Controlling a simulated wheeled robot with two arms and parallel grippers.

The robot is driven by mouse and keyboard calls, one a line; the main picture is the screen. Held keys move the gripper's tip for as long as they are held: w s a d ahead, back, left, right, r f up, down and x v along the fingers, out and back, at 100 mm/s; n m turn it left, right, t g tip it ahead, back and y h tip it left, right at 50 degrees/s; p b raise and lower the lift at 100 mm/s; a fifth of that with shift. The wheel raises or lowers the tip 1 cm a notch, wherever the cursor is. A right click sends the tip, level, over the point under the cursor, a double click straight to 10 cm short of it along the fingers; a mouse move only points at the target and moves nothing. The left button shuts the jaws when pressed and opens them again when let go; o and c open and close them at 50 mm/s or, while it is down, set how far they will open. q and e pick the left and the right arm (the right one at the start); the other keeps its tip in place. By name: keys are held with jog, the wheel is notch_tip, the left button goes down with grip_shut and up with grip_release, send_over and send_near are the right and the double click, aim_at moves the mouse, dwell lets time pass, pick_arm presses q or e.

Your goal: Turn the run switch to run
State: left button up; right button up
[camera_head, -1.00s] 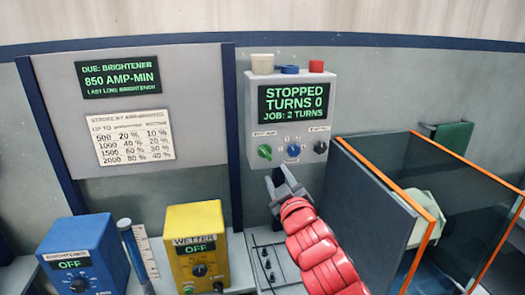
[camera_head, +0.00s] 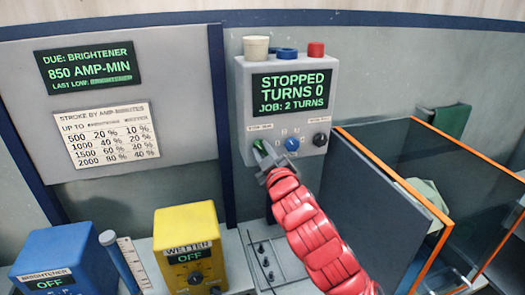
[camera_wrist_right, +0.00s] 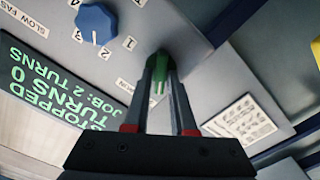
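The control box (camera_head: 242,110) on the wall has a screen (camera_head: 291,93) reading "STOPPED, TURNS 0, JOB: 2 TURNS". The run switch is the green knob (camera_head: 258,145) at its lower left; it also shows in the wrist view (camera_wrist_right: 159,84). My right gripper (camera_head: 264,153) is at this knob. In the wrist view its fingers (camera_wrist_right: 160,92) stand apart with the knob's grip between the tips; whether they touch it is hard to tell. The tips partly hide the knob. My left gripper is not in view.
A blue knob (camera_head: 292,144) and a black knob (camera_head: 320,139) sit to the right on the same box. Below are a yellow wetter box (camera_head: 180,222) and a blue brightener box (camera_head: 50,252). An orange-edged tank (camera_head: 365,190) stands right of my arm.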

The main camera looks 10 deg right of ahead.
jog(key=shift+w, duration=0.1)
grip_shut()
jog(key=shift+f, duration=0.1)
